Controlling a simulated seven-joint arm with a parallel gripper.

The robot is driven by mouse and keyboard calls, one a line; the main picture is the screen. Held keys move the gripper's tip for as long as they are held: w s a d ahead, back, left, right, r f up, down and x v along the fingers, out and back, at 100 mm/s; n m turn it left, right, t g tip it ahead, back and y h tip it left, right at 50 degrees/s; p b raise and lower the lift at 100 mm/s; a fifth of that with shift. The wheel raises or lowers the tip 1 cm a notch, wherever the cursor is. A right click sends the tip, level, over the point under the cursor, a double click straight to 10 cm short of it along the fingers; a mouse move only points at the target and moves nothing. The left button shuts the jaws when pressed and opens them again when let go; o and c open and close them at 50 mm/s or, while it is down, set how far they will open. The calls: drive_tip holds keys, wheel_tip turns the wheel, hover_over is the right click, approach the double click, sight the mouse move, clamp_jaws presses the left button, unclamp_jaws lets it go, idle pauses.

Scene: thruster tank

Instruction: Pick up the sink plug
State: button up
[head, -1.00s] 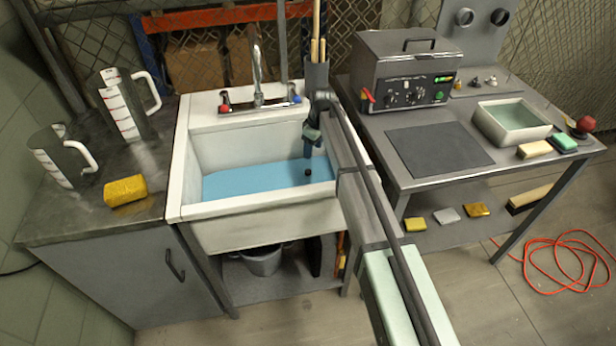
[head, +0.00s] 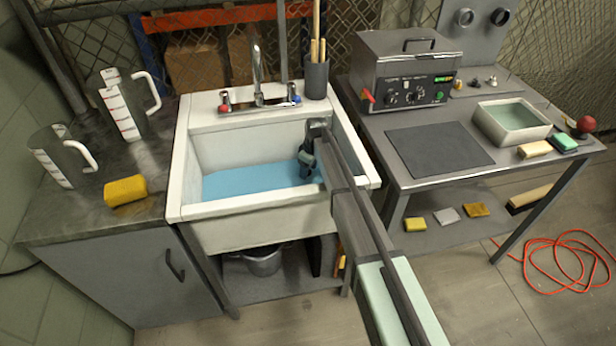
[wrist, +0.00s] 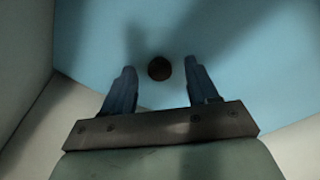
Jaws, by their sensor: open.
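The sink plug (wrist: 159,68) is a small dark brown round thing in the blue water of the sink. In the wrist view it shows between and slightly beyond my two fingertips, with no finger touching it. My gripper (wrist: 158,75) is open and empty, pointing down into the sink. In the head view my gripper (head: 306,172) is low inside the right part of the white sink (head: 190,212), at or near the water. The plug is hidden in the head view, behind my gripper or arm.
The sink's walls surround my gripper, and the right wall is close. A faucet (head: 258,85) stands at the back rim. A dark cup with wooden handles (head: 316,80) stands at the back right corner. A counter with jugs is at the left, a metal bench (head: 400,175) at the right.

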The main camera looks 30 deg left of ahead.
drive_tip(key=shift+f, duration=0.35)
clamp_jaws()
idle(0.3)
drive_tip(key=shift+r, duration=0.15)
